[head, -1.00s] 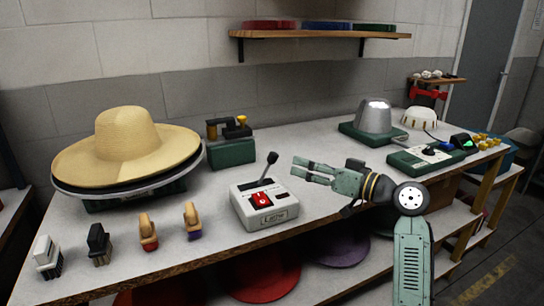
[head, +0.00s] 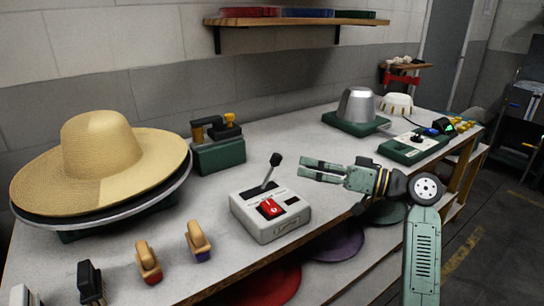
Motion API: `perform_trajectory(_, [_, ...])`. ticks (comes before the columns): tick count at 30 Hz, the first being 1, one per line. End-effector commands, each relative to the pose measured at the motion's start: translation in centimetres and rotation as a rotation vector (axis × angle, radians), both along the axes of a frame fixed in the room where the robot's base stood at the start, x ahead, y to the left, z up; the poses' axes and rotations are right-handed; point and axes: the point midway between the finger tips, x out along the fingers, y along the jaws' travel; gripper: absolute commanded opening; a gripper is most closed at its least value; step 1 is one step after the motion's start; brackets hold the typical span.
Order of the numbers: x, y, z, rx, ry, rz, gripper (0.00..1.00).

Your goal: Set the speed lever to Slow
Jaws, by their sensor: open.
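A white control box (head: 270,217) stands near the front edge of the workbench, with a red rocker switch (head: 271,208) on its top. A lever with a black knob (head: 275,160) rises from a slot on the box and leans slightly right. Any speed labels are too small to read. My gripper (head: 303,168) is open and empty, its fingers pointing left. It is just right of the lever knob, with a gap between them in the picture. My arm comes in from the lower right.
A straw hat (head: 100,160) sits on a round stand at the left. Several brushes (head: 148,262) stand along the front edge. A green and black device (head: 218,148) is behind the box. A metal dome (head: 356,105) and green control panel (head: 412,146) are at the right.

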Motion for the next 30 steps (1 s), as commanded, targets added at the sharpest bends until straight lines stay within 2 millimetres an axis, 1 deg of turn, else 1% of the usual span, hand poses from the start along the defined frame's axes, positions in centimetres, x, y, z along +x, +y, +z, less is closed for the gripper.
perform_trajectory(1, [0.3,0.9,0.3,0.000,0.000,0.002,0.41])
perform_trajectory(9, [2.4,5.6,0.4,0.000,0.000,0.002,0.41])
perform_trajectory(15, [3.5,7.9,0.2,0.000,-0.001,0.001,0.41])
perform_trajectory(20, [3.8,8.6,0.1,0.000,-0.001,0.000,0.41])
perform_trajectory(27, [3.8,8.6,0.0,0.000,-0.001,0.000,0.41])
perform_trajectory(30, [3.8,8.6,0.0,0.000,-0.001,0.000,0.35])
